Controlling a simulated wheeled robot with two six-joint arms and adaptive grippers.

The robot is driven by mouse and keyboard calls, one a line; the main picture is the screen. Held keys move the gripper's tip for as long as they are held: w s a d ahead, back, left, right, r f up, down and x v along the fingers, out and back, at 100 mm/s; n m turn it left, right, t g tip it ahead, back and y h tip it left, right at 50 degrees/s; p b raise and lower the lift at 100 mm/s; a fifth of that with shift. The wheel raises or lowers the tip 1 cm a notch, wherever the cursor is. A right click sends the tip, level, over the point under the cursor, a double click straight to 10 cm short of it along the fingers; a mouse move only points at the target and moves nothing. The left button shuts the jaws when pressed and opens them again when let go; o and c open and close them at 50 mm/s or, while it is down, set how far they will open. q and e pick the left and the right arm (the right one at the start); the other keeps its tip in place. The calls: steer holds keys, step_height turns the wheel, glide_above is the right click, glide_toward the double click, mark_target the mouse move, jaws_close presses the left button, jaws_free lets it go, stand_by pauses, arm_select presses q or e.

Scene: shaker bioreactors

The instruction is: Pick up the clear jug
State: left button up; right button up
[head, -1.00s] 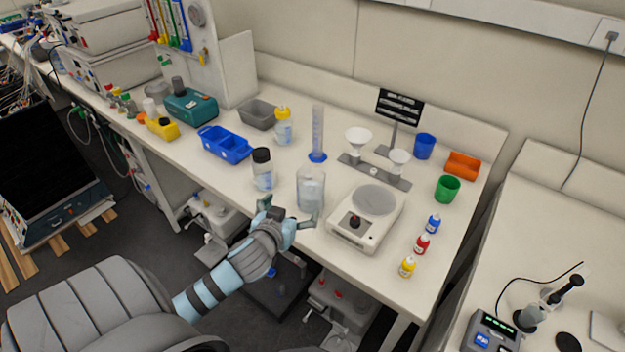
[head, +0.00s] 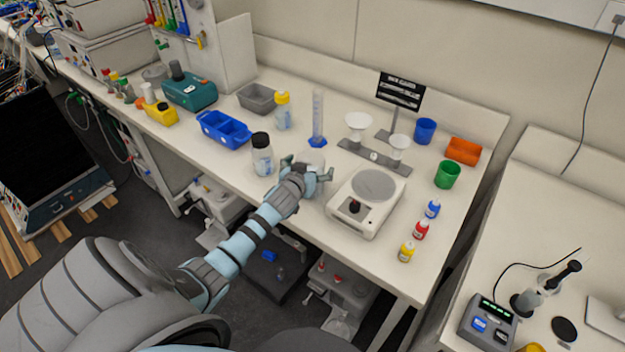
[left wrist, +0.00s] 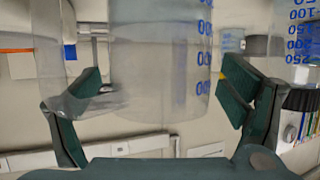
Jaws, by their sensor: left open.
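The clear jug (head: 312,157) stands on the bench between the black-capped bottle and the white balance, mostly hidden by my left gripper in the head view. In the left wrist view the clear jug (left wrist: 155,75), with blue graduation marks, fills the middle between the fingers. My left gripper (head: 307,170) is open, with one finger on each side of the jug. In the left wrist view its dark green pads (left wrist: 162,92) show gaps to the jug, though the left pad's contact is hard to judge. My right gripper is not in view.
The black-capped bottle (head: 262,155) stands close left of the jug. A balance (head: 366,203) is close on the right. A graduated cylinder (head: 317,118) with a blue base stands just behind. A blue tray (head: 224,130) lies further left, and small bottles (head: 421,230) stand at the right front.

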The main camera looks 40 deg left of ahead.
arm_select(q)
steer(key=shift+s, duration=0.15)
steer(key=c, duration=1.6)
